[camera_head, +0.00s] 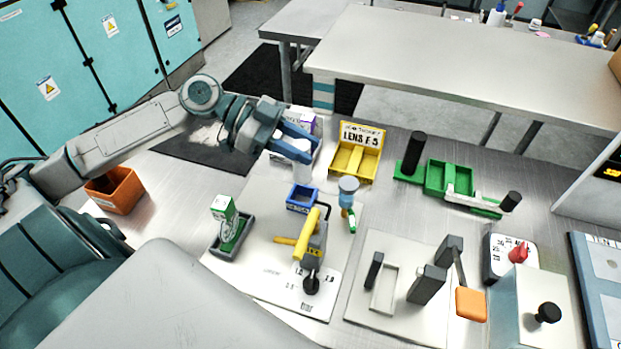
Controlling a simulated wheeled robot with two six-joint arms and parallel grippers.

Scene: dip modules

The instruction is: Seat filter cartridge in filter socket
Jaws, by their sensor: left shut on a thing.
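My left gripper (297,143), with blue fingers, reaches in from the left and is shut on a white cylindrical piece that looks like the filter cartridge (290,151). The gripper partly hides it. It is above the back of a white panel (258,205). A small open blue box (302,198) with a label stands on the panel, below the cartridge in the picture. I cannot tell for certain whether this box is the filter socket. My right gripper is not in view.
A yellow lens bin (361,140) and a purple-white box (301,118) stand behind. A yellow-handled lever device (309,243) and a blue-topped post (348,192) stand near the blue box. A green-white carton (223,210) sits in a dark tray at left. Green fixtures (449,178) stand at right.

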